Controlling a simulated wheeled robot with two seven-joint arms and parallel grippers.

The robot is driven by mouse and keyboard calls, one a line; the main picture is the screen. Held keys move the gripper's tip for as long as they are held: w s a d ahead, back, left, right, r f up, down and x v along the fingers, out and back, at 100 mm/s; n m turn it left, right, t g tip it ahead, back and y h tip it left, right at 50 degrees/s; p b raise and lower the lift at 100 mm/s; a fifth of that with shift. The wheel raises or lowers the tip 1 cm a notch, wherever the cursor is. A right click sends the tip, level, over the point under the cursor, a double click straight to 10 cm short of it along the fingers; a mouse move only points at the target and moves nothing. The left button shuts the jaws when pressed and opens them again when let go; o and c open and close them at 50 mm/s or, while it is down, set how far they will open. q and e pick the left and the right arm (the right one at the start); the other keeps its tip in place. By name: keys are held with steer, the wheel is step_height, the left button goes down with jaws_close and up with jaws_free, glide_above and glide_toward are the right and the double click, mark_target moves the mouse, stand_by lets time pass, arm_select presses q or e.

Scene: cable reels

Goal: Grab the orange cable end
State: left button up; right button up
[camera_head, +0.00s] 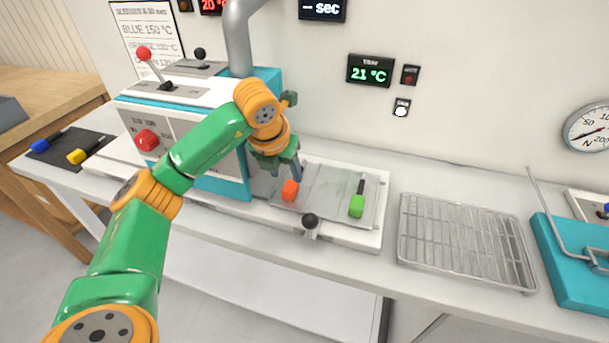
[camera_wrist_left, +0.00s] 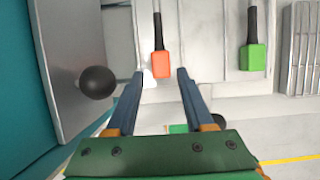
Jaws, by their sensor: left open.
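The orange cable end (camera_head: 290,190) is a small block with a black cable stub, lying on the grey metal tray (camera_head: 326,192). In the left wrist view the orange cable end (camera_wrist_left: 161,65) lies in line with the gap between my left fingertips. My left gripper (camera_head: 288,170) is open and empty, over the tray close to the orange end. In the left wrist view the left gripper (camera_wrist_left: 164,76) shows both blue-grey fingers apart. I cannot tell the height left between fingers and block. My right gripper is out of view.
A green cable end (camera_head: 356,205) lies to the right on the same tray. A black-knobbed lever (camera_head: 310,221) stands at the tray's front. The white and teal machine (camera_head: 190,130) rises to the left. A wire rack (camera_head: 465,240) lies to the right.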

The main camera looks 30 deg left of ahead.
mark_target(288, 190)
arm_select(q)
steer(key=f+p, duration=0.1)
steer(key=s+f, duration=0.1)
steer(key=f, duration=0.1)
steer(key=shift+d+f+p, duration=0.1)
steer(key=shift+f+p, duration=0.15)
steer(key=shift+p, duration=0.15)
steer(key=shift+x, duration=1.2)
steer(key=shift+w+f, duration=0.1)
steer(key=shift+w, duration=0.2)
steer(key=shift+s, duration=0.2)
jaws_close()
steer(key=shift+w, duration=0.1)
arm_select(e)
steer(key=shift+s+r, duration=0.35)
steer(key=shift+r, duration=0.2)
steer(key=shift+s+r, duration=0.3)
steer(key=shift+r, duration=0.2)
